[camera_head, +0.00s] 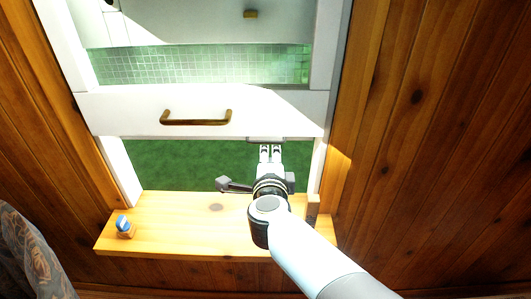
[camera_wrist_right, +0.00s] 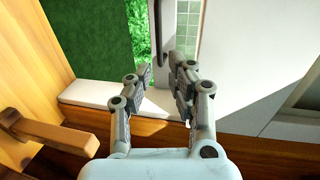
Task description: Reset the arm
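My right arm reaches in from the lower right in the head view. Its gripper (camera_head: 270,150) is over the wooden sill, at the lower edge of the white window sash (camera_head: 110,108). In the right wrist view the two fingers of the right gripper (camera_wrist_right: 160,80) stand apart with nothing visible between them. I cannot tell whether a fingertip touches the sash. The brass handle (camera_head: 196,118) on the sash lies left of the gripper in the head view. My left gripper is not in view.
The wooden sill (camera_head: 190,240) holds a small blue-and-white item (camera_head: 122,223) on its left end. Below the sash is an opening onto green grass (camera_head: 180,165). Plank walls flank the window. A patterned curtain (camera_head: 28,255) hangs at lower left.

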